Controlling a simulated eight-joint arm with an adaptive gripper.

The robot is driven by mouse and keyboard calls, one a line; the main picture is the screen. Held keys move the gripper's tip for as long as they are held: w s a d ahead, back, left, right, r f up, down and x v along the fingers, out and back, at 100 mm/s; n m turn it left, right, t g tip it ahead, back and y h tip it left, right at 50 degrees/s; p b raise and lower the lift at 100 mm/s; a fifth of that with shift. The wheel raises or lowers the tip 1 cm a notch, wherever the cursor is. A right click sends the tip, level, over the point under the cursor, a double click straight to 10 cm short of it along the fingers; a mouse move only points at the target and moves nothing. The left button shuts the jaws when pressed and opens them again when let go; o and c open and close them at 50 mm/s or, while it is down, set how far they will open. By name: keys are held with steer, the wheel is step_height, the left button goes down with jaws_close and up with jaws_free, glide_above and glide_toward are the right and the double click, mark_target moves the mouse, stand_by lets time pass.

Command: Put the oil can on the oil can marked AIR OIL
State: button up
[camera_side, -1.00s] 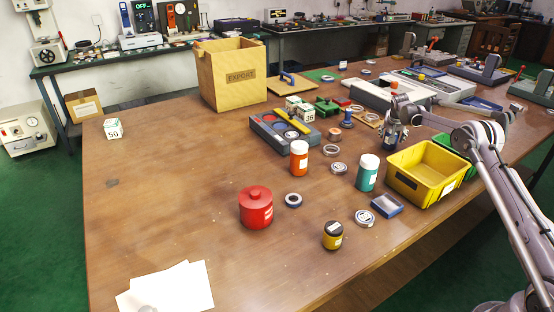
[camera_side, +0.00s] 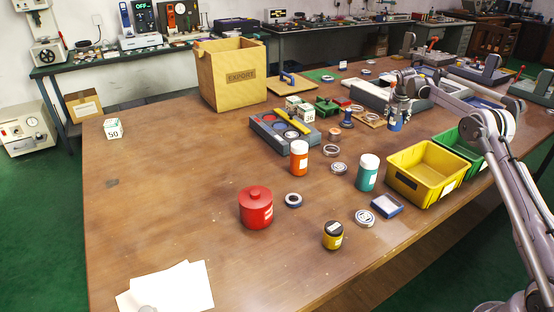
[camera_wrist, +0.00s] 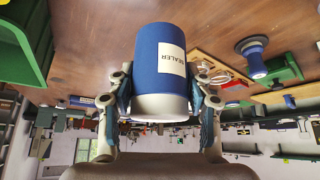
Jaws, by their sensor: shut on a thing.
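My gripper (camera_side: 402,98) is shut on a blue can with a white cap. The wrist view shows the can (camera_wrist: 160,65) large between both fingers (camera_wrist: 163,100), with a white label reading SEALER. In the side view the blue can (camera_side: 396,123) hangs upright from my gripper, above the table's back right part. An orange can with a white cap (camera_side: 299,160) and a teal can with a white cap (camera_side: 367,176) stand upright on the table. Their labels are too small to read, so I cannot tell which is marked AIR OIL.
A yellow bin (camera_side: 425,187) and a green bin (camera_side: 461,150) stand at right. A red canister (camera_side: 256,211), a small dark-lidded yellow jar (camera_side: 333,240) and several rings lie in front. A blue-grey tray (camera_side: 268,141) and blue knob (camera_side: 346,118) are near.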

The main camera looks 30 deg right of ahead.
steer(key=a+r+n+t+y, duration=0.15)
steer(key=a+r+n, duration=0.4)
steer(key=a, duration=0.95)
steer(key=a+r+n+t+y, duration=0.15)
steer(key=a+r, duration=0.65)
steer(key=a, duration=0.8)
glide_above(299, 144)
step_height(299, 144, down, 7)
steer(key=shift+s+r, duration=0.1)
steer(key=shift+f, duration=1.95)
steer(key=o, duration=1.4)
steer(key=shift+f, duration=0.15)
steer(key=shift+o, duration=0.2)
